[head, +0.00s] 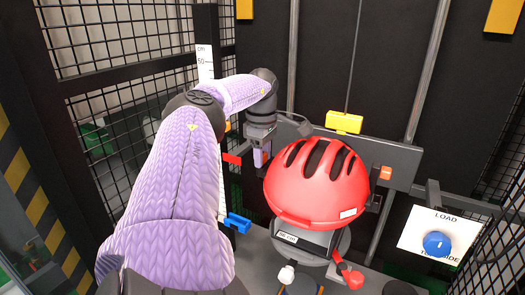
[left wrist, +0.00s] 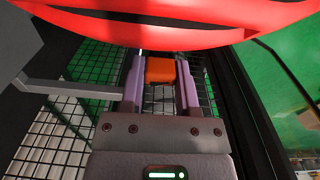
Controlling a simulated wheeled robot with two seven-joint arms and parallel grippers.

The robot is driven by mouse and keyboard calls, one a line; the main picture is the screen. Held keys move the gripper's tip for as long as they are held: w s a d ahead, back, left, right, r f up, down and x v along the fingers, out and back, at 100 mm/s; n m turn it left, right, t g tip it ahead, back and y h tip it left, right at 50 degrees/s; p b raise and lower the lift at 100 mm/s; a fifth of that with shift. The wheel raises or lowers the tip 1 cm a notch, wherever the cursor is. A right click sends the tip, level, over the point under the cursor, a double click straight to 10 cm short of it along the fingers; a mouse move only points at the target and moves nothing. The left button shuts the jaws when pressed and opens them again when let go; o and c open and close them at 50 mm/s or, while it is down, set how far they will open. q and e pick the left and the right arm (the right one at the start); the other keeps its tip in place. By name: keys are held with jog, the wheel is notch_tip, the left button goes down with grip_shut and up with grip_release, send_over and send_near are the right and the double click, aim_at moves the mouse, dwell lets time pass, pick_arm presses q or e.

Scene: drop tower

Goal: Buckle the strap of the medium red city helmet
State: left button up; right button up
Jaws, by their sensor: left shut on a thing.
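The red helmet (head: 315,188), with dark vents and a white label on its front rim, sits on a grey headform (head: 312,240). Its lower edge spans the top of the left wrist view (left wrist: 170,30). My left gripper (head: 261,158) is just left of the helmet. In the left wrist view its lilac fingers (left wrist: 160,80) are shut on an orange block (left wrist: 160,70), below the helmet's rim. I cannot make out a strap or buckle for certain. My right gripper is not in view.
A grey crossbar (head: 400,160) runs behind the helmet, with a yellow block (head: 343,122) above and an orange block (head: 385,173) at right. A blue lever (head: 237,222) and a red tab (head: 232,158) are at left. Mesh walls flank the space.

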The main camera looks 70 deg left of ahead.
pick_arm(q)
jog(key=shift+f, duration=0.15)
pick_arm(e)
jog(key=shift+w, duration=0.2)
pick_arm(q)
jog(key=o, duration=1)
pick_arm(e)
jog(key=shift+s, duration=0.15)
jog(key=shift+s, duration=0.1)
pick_arm(q)
notch_tip(320, 180, up, 9)
jog(key=p, duration=0.3)
jog(key=shift+s+p, duration=0.1)
jog(key=shift+p, duration=0.3)
jog(key=shift+r, duration=0.45)
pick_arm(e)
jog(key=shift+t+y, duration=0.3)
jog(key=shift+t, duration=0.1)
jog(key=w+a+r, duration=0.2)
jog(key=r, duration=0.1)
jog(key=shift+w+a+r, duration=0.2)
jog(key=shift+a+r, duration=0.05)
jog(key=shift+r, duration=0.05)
